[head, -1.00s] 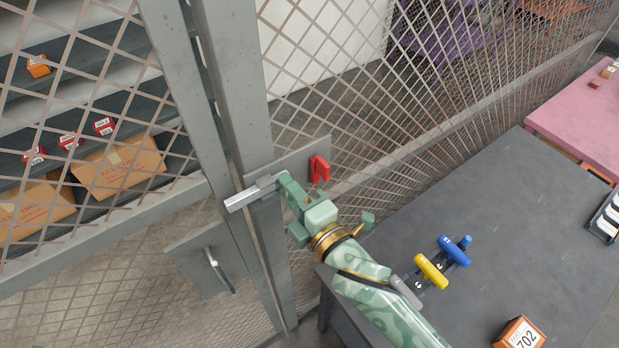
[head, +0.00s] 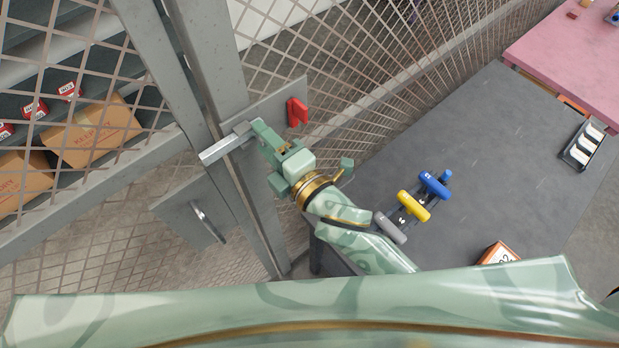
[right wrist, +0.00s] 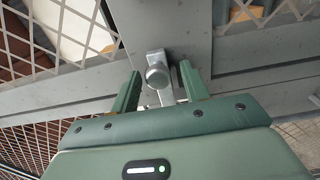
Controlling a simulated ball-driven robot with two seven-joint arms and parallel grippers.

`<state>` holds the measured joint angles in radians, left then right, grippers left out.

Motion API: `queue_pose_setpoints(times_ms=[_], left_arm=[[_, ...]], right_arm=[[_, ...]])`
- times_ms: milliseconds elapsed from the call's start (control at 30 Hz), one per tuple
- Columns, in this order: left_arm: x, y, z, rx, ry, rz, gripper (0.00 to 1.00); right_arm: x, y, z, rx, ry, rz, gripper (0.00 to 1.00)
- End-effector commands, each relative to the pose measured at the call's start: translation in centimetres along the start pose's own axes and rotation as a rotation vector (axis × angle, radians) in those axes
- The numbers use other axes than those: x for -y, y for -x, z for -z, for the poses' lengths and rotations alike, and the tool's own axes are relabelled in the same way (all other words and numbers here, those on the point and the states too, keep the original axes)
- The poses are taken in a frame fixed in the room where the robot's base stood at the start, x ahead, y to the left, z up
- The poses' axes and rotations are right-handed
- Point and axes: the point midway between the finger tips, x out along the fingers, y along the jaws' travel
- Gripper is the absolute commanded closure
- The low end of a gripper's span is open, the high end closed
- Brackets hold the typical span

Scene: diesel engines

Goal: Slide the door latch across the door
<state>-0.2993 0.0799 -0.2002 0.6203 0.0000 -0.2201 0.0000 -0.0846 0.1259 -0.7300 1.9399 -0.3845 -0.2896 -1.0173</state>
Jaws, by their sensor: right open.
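The door latch is a light grey metal bar (head: 228,143) lying across the gap between the grey mesh door on the left and the post on the right. Its round knob (right wrist: 157,75) shows in the right wrist view, between my fingers. My right gripper (head: 266,138) is at the right end of the bar. In the right wrist view its two green fingers (right wrist: 160,88) stand apart, one each side of the knob, with gaps visible. The door (head: 185,212) carries a grey handle (head: 208,224) below the latch. My left gripper is not in view.
A red piece (head: 297,112) sits on the plate just right of my gripper. A dark table (head: 480,150) with blue, yellow and grey handles (head: 412,206) and an orange-and-white box (head: 497,254) stands to the right. Shelves with cartons (head: 92,132) are behind the mesh.

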Motion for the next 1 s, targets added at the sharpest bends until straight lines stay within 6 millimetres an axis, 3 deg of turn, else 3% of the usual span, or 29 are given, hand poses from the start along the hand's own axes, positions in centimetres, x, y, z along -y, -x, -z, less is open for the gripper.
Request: queue_pose_setpoints(times_ms=[200,533,700,1000], left_arm=[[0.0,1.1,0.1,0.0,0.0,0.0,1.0],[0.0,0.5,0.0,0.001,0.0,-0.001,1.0],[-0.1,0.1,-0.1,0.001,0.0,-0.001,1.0],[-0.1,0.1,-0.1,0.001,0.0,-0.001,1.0]], right_arm=[[-0.1,5.0,0.1,-0.002,-0.002,0.005,0.54],[0.1,13.1,0.3,-0.003,-0.001,0.004,0.54],[0.1,15.0,0.3,-0.002,0.0,0.003,0.54],[-0.1,15.4,0.3,-0.003,0.001,0.0,0.54]])
